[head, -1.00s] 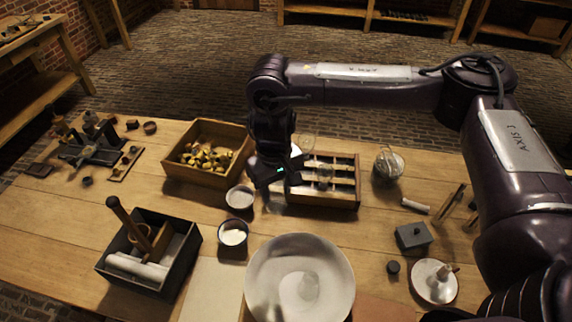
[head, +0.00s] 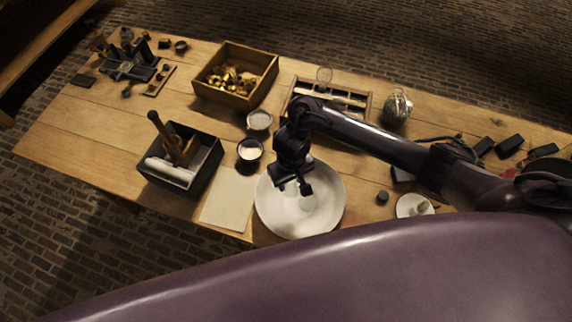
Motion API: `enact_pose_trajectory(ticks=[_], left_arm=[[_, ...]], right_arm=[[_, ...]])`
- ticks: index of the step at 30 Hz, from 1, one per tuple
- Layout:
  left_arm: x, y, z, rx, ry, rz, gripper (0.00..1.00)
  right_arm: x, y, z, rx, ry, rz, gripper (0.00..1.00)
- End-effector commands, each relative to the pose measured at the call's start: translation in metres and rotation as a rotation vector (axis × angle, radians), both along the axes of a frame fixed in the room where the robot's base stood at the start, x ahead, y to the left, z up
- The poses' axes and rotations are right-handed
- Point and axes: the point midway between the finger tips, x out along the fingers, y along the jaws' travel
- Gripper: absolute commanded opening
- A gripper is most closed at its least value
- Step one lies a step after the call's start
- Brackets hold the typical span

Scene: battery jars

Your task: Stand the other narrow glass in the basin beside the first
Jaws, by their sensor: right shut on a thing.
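The wide white basin (head: 270,215) stands at the front middle of the table. My right gripper (head: 295,190) is over the basin, pointing down, and is shut on a narrow glass. That glass is clear and barely shows against the white basin. I cannot tell whether its foot touches the basin floor. A faint clear glass shape (head: 310,202) shows in the basin just right of the fingers; its outline is hard to make out. My left gripper is not in view.
A black pot of white powder (head: 250,150) and a grey-white cup (head: 259,120) stand left of the basin. A black box (head: 205,183), a pale sheet (head: 228,203), a crate of yellowish pieces (head: 262,93), a divided tray (head: 362,103) and a wire-filled jar (head: 397,106) surround it. My arm covers the front.

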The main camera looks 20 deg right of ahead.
Motion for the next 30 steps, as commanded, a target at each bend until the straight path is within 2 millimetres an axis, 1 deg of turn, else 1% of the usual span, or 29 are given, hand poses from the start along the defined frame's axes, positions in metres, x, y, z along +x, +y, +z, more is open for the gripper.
enact_pose_trajectory(ticks=[8, 14, 15, 24, 30], left_arm=[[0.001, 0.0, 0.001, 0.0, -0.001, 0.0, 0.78], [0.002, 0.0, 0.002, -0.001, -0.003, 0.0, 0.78], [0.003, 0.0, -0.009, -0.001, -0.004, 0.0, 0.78], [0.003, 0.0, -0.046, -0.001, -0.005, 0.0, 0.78], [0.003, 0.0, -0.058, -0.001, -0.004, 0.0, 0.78]], right_arm=[[-0.003, -0.001, -0.009, 0.001, 0.0, -0.004, 0.07], [-0.003, -0.002, -0.026, -0.001, 0.0, -0.005, 0.07], [-0.003, -0.001, -0.035, 0.0, -0.002, -0.003, 0.07], [-0.002, -0.001, -0.063, 0.002, -0.003, -0.002, 0.07], [-0.003, -0.001, -0.071, 0.001, -0.002, -0.003, 0.07]])
